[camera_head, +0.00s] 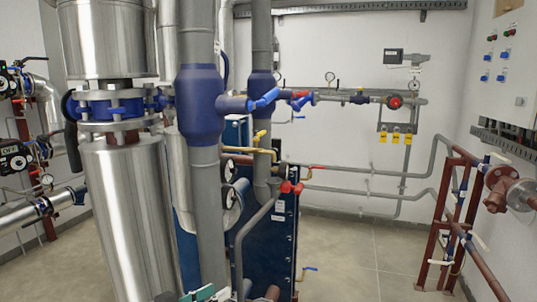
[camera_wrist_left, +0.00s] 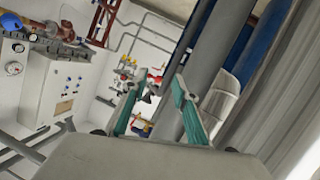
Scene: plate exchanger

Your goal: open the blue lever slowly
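A blue lever (camera_head: 267,98) sticks out to the right from a blue valve on the thick grey vertical pipe (camera_head: 207,180) in the head view. Another blue lever (camera_head: 303,102) shows just right of it, with a red part beside it. My left gripper (camera_head: 205,294) shows only as teal finger parts at the bottom edge, well below the levers and not touching them. In the left wrist view the two teal fingers (camera_wrist_left: 157,86) stand apart with nothing held between them. I cannot make out the lever in that tilted view. My right gripper is not in view.
A large silver insulated cylinder (camera_head: 125,210) stands left of the pipe. A dark blue plate exchanger (camera_head: 270,245) stands behind it, with yellow (camera_head: 262,134) and red levers near its top. Red-brown pipework (camera_head: 445,215) is at the right. The floor (camera_head: 345,255) between is clear.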

